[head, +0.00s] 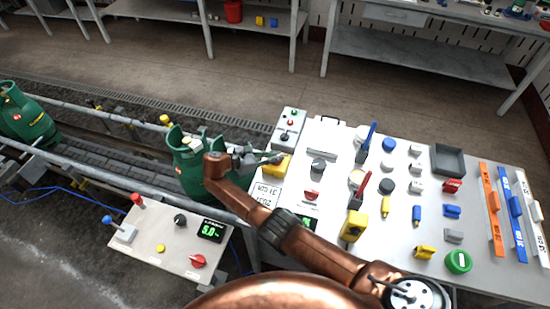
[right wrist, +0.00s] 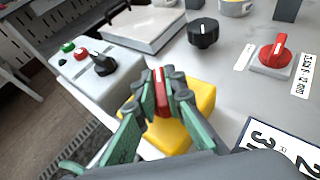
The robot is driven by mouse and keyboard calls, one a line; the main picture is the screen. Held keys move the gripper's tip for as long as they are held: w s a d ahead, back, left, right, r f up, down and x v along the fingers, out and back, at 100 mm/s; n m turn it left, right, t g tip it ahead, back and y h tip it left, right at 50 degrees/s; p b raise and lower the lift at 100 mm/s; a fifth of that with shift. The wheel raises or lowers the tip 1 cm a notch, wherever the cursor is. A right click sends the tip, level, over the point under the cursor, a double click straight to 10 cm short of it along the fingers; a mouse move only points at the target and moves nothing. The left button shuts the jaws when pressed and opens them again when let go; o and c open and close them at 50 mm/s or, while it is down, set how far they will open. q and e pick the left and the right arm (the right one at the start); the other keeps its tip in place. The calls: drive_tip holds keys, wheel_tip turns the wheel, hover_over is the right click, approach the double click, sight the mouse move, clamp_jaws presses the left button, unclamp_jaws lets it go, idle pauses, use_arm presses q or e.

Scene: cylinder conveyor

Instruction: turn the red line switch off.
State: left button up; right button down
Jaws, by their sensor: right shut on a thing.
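The red switch handle (right wrist: 160,92) sits on top of a yellow box (right wrist: 195,128) in the right wrist view. My right gripper (right wrist: 161,90) is shut on the handle, with one finger on each side. The handle runs nearly up and down in that picture. In the head view the yellow box (head: 284,168) stands at the left edge of the white table, and my right gripper (head: 272,159) reaches it from the left. The handle is mostly hidden there. My left gripper is out of view.
A grey button box (right wrist: 100,70), a black knob (right wrist: 203,34) and another red knob (right wrist: 273,52) stand close by. Many coloured switches cover the table (head: 330,235). A green gas cylinder (head: 188,165) is on the conveyor behind my arm. A lower control panel (head: 165,238) is at left.

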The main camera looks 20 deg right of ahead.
drive_tip(key=shift+f, duration=0.1)
drive_tip(key=c, duration=2)
unclamp_jaws()
drive_tip(key=shift+v, duration=3.8)
